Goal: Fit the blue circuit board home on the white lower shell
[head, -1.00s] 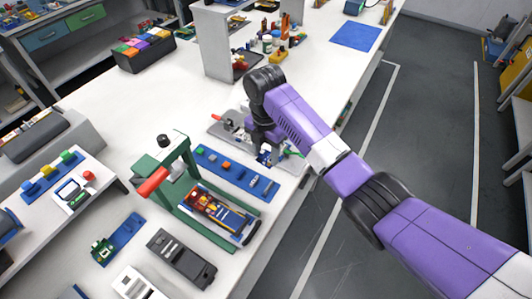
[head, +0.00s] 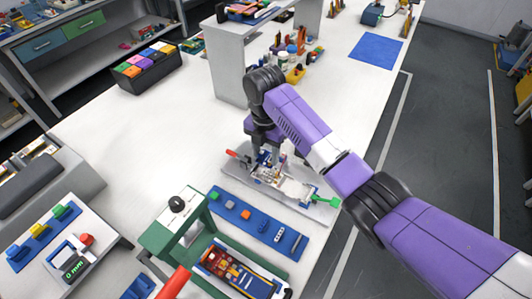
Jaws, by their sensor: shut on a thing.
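My gripper (head: 268,158) points down over the back left part of a grey tray. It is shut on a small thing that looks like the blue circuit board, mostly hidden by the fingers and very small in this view. A white piece (head: 291,187), which looks like the white lower shell, lies on the tray to the right of and in front of the fingertips. I cannot tell whether the held board touches the shell or hangs above it.
The grey tray (head: 240,172) also bears a red-handled tool (head: 236,155) and a green-handled one (head: 326,201). In front lie a blue strip with small parts (head: 262,226) and a green press (head: 160,236). A white shelf stand (head: 226,70) rises behind. The table left of the tray is clear.

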